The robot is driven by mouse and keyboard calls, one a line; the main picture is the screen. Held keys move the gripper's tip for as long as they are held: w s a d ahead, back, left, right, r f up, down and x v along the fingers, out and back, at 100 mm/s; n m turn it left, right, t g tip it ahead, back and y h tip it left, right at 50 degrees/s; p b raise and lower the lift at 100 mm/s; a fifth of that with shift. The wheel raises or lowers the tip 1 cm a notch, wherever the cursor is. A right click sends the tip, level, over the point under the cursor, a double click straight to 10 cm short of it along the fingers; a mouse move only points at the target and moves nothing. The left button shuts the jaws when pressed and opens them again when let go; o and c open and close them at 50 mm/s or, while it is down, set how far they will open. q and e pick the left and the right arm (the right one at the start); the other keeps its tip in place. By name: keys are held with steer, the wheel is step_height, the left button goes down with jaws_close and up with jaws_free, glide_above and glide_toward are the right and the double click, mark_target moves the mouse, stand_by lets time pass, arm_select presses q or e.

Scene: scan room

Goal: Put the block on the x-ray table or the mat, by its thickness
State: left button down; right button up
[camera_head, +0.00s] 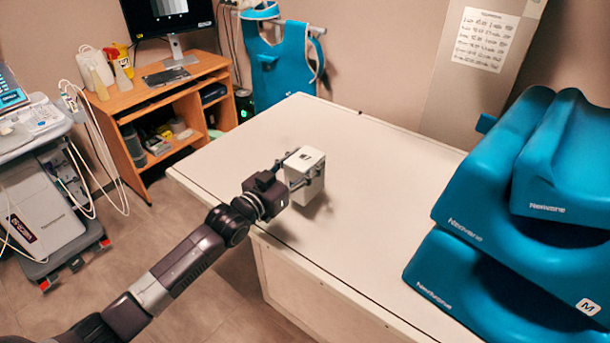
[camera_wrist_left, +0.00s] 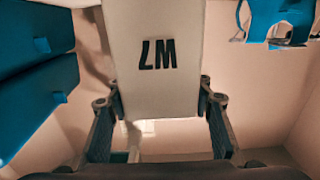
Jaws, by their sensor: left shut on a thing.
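A pale grey-white block (camera_head: 307,172) is over the near left part of the white-topped table (camera_head: 385,175). My left gripper (camera_head: 292,174) is shut on the block, one finger on each side. A shadow lies on the tabletop beside the block; I cannot tell how large any gap beneath it is. In the left wrist view the block (camera_wrist_left: 158,75) stands between the two fingers, with dark lettering on the face toward the camera. No mat can be made out. My right gripper is not in view.
Blue padded cushions (camera_head: 535,225) fill the right side of the head view. A wooden desk (camera_head: 150,100) with a monitor (camera_head: 168,18) stands back left, and a medical cart (camera_head: 45,190) at far left. The tabletop beyond the block is clear.

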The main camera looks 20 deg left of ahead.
arm_select(q)
steer(key=shift+f, duration=2.25)
steer(key=shift+f, duration=0.15)
steer(key=c, duration=1)
jaws_free()
steer(key=shift+f, duration=0.15)
steer(key=shift+o, duration=0.2)
steer(key=shift+s+a, duration=0.1)
steer(key=shift+s, duration=0.15)
steer(key=b+v, duration=0.1)
steer(key=v, duration=1)
steer(key=shift+s, duration=0.3)
